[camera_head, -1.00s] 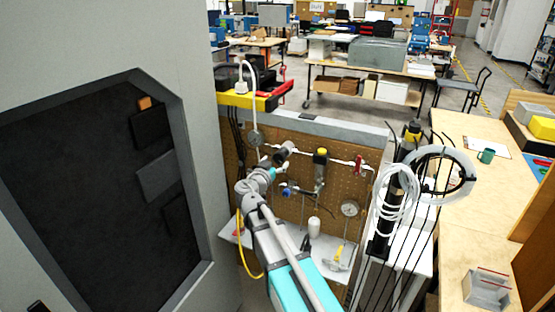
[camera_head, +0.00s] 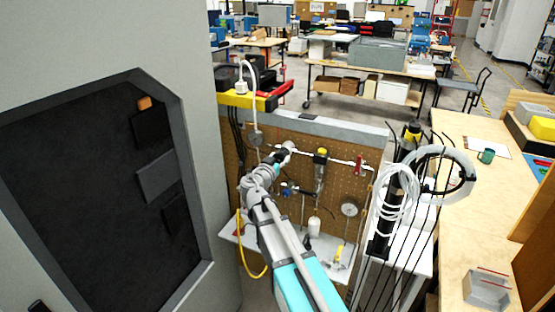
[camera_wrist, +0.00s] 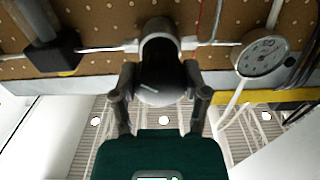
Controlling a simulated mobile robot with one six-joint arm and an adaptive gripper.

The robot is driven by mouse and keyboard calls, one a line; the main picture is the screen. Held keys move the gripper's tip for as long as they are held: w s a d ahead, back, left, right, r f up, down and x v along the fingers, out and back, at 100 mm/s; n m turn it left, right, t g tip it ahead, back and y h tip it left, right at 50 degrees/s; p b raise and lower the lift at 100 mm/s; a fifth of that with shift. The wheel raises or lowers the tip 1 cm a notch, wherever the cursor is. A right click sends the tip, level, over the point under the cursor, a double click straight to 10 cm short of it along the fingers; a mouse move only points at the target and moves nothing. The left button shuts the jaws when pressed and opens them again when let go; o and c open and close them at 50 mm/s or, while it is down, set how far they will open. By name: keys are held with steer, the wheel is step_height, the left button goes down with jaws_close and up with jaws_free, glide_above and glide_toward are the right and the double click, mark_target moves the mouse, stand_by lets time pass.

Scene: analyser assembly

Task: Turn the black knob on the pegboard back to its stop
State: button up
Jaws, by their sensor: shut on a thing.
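The black knob (camera_wrist: 158,72) is in the middle of the wrist view, in a light round collar on the pipe along the pegboard (camera_wrist: 105,18). My gripper (camera_wrist: 160,84) has one finger on each side of the knob and is shut on it. In the head view my gripper (camera_head: 280,157) reaches the upper left part of the pegboard (camera_head: 335,143). I cannot tell how far the knob is turned.
A round gauge (camera_wrist: 262,57) is right of the knob in the wrist view, and a black and yellow fitting (camera_wrist: 55,55) is on the left. A tall grey cabinet (camera_head: 185,60) stands left.

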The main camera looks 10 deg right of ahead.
steer(key=shift+c, duration=1.1)
steer(key=shift+a, duration=0.15)
steer(key=shift+c, duration=0.2)
